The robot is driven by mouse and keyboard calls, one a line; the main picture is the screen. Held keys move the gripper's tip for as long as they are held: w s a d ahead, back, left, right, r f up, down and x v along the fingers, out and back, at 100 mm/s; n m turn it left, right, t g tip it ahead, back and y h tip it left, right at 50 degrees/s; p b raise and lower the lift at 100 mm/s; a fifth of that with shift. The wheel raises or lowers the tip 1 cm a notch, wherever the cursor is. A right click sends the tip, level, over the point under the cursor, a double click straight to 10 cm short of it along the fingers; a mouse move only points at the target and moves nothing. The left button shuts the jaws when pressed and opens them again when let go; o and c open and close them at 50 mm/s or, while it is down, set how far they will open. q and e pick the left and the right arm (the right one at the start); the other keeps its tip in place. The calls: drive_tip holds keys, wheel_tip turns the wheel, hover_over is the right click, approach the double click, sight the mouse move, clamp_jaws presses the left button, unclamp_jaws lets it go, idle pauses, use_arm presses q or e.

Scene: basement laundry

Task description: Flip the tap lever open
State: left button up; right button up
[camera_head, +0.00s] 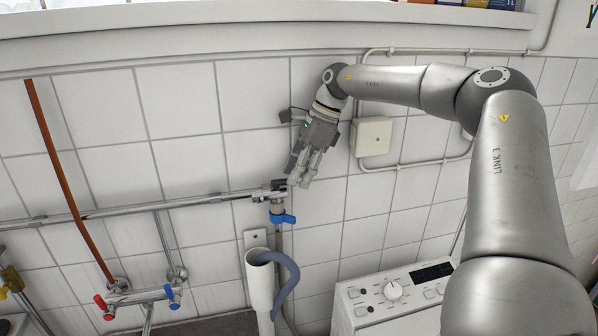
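The tap with a blue lever (283,218) sits below the right end of the horizontal metal pipe on the tiled wall. The blue lever lies roughly sideways across the tap body. My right gripper (299,184) reaches down from the upper right, with its fingertips just above and slightly right of the lever, close to the pipe end. I cannot tell whether the fingers touch the pipe fitting. The fingers look close together, but their gap is not clear. I see nothing held in them. My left gripper is not in view.
A white standpipe (258,283) with a grey hose (288,280) stands below the tap. A washing machine (393,292) is at the lower right. A wall box (373,137) is right of my gripper. Red and blue handled valves (138,296) are at the lower left.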

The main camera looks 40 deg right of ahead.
drive_tip(key=v, duration=0.7)
drive_tip(key=shift+r, duration=0.25)
drive_tip(key=shift+d, duration=0.1)
